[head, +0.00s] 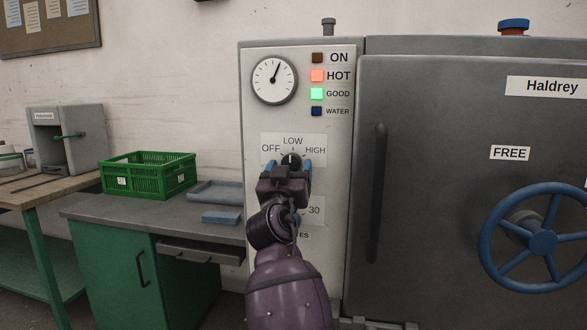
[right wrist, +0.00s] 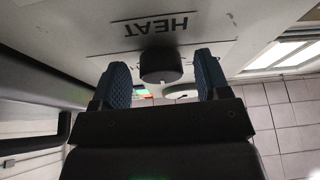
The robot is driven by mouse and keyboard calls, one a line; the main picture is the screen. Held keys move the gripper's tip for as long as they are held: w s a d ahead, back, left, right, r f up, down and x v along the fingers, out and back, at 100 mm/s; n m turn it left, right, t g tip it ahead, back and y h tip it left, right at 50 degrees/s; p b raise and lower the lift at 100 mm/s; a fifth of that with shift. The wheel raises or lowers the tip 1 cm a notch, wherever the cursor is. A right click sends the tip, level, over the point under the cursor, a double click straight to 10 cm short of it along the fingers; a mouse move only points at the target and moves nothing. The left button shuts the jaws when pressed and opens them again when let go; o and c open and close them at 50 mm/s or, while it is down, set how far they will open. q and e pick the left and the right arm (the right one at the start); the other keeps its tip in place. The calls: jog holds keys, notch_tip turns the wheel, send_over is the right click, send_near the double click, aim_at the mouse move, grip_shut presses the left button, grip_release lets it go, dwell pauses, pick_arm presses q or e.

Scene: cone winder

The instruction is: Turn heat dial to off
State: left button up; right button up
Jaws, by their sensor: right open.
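The heat dial (head: 291,159) is a dark round knob on the machine's pale front panel. Its label plate (head: 293,146) reads OFF at the left, LOW at the top and HIGH at the right. The dial's mark seems to point up, toward LOW. My right gripper (head: 290,168) is in front of the dial with its blue fingers spread to either side. In the right wrist view the dial (right wrist: 161,66) sits between the two open fingers, with a gap on each side. The left gripper is not in view.
A second dial below, marked 30, is mostly hidden behind my right arm. The grey door (head: 440,120) with its handle (head: 377,195) and blue handwheel (head: 541,240) is at the right. A side bench holds a green crate (head: 148,176) and a grey tray (head: 216,190).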

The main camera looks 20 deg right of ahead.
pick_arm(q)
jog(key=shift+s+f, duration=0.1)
